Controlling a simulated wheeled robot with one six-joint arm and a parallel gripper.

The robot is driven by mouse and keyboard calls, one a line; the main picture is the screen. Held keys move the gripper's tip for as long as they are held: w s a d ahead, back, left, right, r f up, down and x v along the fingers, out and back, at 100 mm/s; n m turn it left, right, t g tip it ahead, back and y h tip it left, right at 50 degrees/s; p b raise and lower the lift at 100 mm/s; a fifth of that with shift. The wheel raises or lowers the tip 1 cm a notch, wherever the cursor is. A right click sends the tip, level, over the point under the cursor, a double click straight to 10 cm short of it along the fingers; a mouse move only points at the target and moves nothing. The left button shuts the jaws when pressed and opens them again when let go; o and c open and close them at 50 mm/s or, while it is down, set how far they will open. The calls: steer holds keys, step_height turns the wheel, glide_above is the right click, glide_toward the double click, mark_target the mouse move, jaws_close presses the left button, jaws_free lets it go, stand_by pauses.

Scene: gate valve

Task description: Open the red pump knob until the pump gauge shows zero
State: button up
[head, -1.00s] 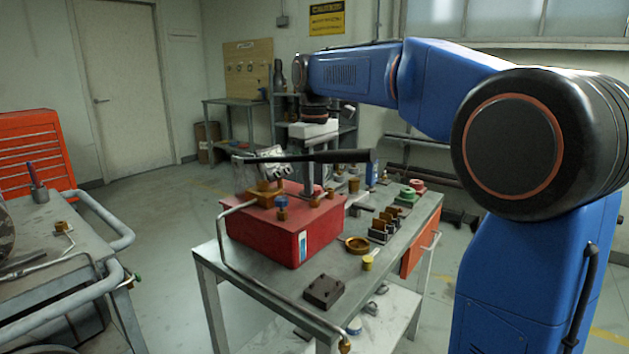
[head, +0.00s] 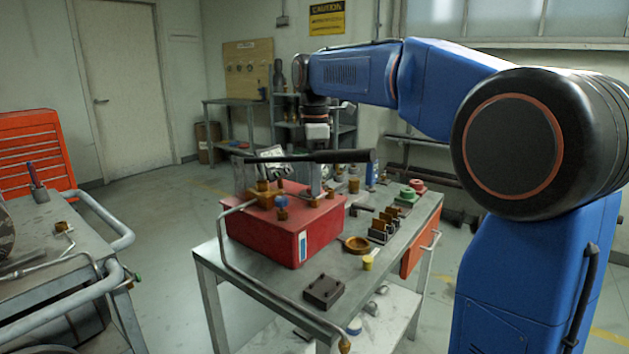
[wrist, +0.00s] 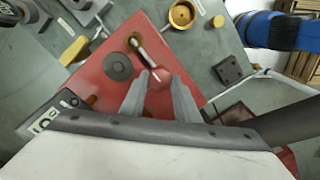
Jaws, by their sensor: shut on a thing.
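The red pump (head: 265,237) stands on the grey bench, and its red top fills the middle of the wrist view (wrist: 100,62). The small red knob (wrist: 159,78) sits between my two grey fingertips. My gripper (wrist: 157,80) is shut on it from above. In the head view my wrist hangs over the pump's back right, and the black lever handle partly hides the fingers; the knob cannot be made out there. A dial with printed numbers, likely the pump gauge (wrist: 45,121), shows partly at the lower left of the wrist view. Its needle cannot be read.
The long black lever handle (head: 335,156) crosses above the pump close to my gripper. A blue knob (head: 281,201) stands at the pump's front. A brass ring (head: 357,244), a yellow piece (head: 368,262) and a dark block (head: 323,291) lie on the bench (head: 220,262).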

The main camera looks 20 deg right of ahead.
steer(key=shift+n, duration=0.4)
steer(key=o, duration=1)
steer(key=shift+o, duration=0.2)
step_height(320, 180, up, 17)
steer(key=shift+r, duration=0.2)
